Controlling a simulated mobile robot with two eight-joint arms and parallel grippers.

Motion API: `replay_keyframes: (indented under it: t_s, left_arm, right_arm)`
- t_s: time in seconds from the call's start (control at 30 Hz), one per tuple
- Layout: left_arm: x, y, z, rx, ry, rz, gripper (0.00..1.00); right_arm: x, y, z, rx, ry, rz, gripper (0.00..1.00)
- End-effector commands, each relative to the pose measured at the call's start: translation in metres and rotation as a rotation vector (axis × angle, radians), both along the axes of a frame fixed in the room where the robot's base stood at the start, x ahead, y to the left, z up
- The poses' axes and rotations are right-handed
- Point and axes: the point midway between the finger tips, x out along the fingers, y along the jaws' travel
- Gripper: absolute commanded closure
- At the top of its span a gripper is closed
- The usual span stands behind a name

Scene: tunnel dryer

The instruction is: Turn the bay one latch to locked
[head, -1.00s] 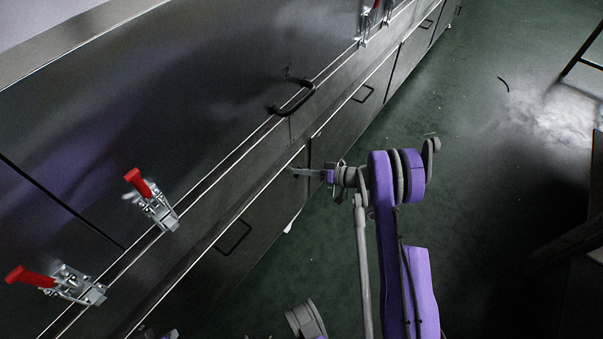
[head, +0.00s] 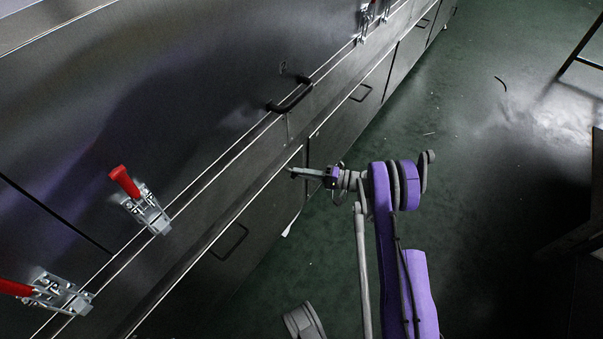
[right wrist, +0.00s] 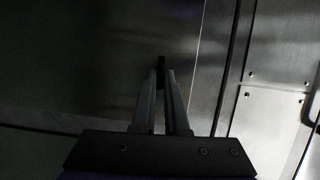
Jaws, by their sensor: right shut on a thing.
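My right gripper (head: 292,171) reaches in from the right, its fingertips at the front of the steel dryer, near the seam between two lower panels. In the right wrist view, the two fingers (right wrist: 161,75) are nearly together, shut on a small dark piece (right wrist: 161,62). This may be the bay one latch, but it is too dark to tell, and no label is readable. My left gripper is not in view.
Two red-handled toggle clamps, one upper (head: 148,210) and one lower (head: 62,294), sit on the ledge at left. A black door handle (head: 291,99) and lower drawer handles (head: 230,242) stick out from the dryer. Green floor (head: 460,110) at right is mostly clear.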

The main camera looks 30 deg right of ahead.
Motion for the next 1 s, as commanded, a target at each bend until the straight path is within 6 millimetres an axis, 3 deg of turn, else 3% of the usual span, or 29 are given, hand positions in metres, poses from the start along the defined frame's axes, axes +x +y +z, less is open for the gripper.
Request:
replay_keyframes:
  t_s: [0.67,0.7,0.83,1.0]
  left_arm:
    - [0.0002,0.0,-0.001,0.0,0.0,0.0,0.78]
    - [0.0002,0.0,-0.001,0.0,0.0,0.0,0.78]
    - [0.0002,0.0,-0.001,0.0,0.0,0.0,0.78]
    - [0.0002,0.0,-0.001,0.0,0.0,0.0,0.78]
  right_arm:
    - [0.0001,0.0002,-0.0006,0.056,0.023,0.0,1.0]
    - [0.0001,0.0002,-0.0006,0.056,0.023,0.0,0.84]
    - [0.0001,0.0002,-0.0007,0.055,0.023,0.0,0.6]
    - [0.0,0.0001,-0.0007,0.054,0.022,0.0,0.59]
